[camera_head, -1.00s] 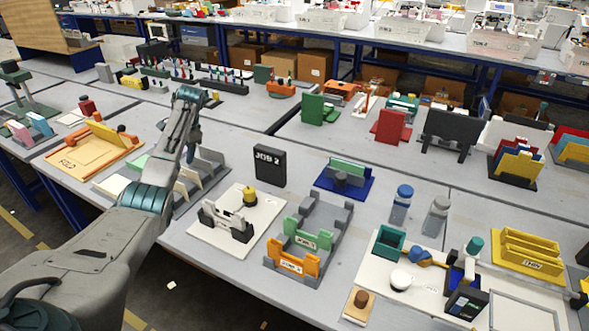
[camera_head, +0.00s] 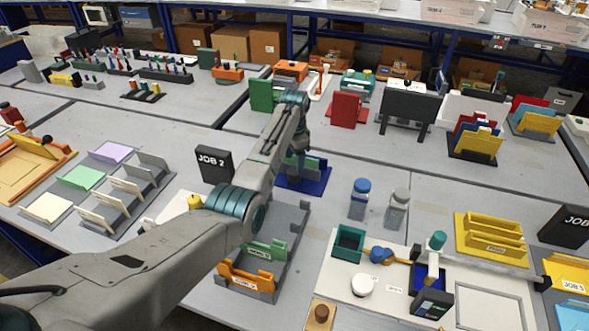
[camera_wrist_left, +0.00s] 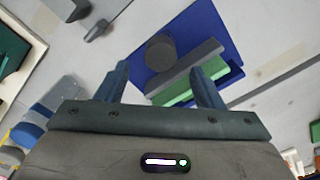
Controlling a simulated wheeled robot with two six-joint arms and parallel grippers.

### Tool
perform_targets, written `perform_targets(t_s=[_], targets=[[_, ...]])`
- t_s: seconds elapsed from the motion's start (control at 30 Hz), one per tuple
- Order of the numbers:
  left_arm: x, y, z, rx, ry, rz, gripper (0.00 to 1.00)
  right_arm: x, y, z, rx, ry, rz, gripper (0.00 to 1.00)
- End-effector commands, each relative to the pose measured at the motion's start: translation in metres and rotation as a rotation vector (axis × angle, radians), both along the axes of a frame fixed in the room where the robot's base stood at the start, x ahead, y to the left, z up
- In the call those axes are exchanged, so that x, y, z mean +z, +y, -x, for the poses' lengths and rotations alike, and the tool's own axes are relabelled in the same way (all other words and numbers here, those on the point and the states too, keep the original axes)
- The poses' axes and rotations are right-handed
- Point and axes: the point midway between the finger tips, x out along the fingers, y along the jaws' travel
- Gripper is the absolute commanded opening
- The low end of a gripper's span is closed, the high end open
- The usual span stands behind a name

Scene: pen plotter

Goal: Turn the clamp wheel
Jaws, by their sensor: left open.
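A blue clamp fixture (camera_head: 305,187) stands on the table near the middle of the head view. In the left wrist view, its blue base (camera_wrist_left: 208,32) carries a dark grey round wheel (camera_wrist_left: 160,50), a grey bar (camera_wrist_left: 187,67) and a green plate (camera_wrist_left: 178,97). My left gripper (camera_head: 298,160) is over this fixture, and my arm hides part of it. In the left wrist view, the left gripper (camera_wrist_left: 160,78) has its two fingers apart with nothing held. The wheel shows beyond the fingertips, and I see no contact. My right gripper is not in view.
A black JOB 2 block (camera_head: 214,165) stands left of the fixture. A grey tray (camera_head: 290,222) with green and orange holders is in front. Blue-capped (camera_head: 360,198) and grey-capped (camera_head: 397,208) bottles stand at right. A red stand (camera_head: 347,110) is behind.

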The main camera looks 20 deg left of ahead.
Motion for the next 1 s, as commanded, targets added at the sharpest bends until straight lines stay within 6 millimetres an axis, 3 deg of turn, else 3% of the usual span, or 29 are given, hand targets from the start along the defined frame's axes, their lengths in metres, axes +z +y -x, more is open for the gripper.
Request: perform_targets(t_s=[0.3, 0.7, 0.73, 0.93, 1.0], targets=[[-0.050, 0.000, 0.000, 0.001, 0.001, 0.000, 0.61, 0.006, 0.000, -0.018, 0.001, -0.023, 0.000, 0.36], [-0.060, 0.001, 0.000, 0.001, -0.001, -0.001, 0.61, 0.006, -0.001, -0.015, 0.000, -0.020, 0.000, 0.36], [-0.060, 0.001, 0.000, 0.001, -0.001, -0.001, 0.59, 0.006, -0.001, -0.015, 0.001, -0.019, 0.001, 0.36], [-0.060, 0.001, 0.000, 0.001, -0.001, -0.001, 0.20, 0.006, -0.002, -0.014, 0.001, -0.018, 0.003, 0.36], [-0.060, 0.001, 0.000, 0.001, -0.001, -0.001, 0.16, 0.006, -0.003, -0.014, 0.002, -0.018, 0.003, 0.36]])
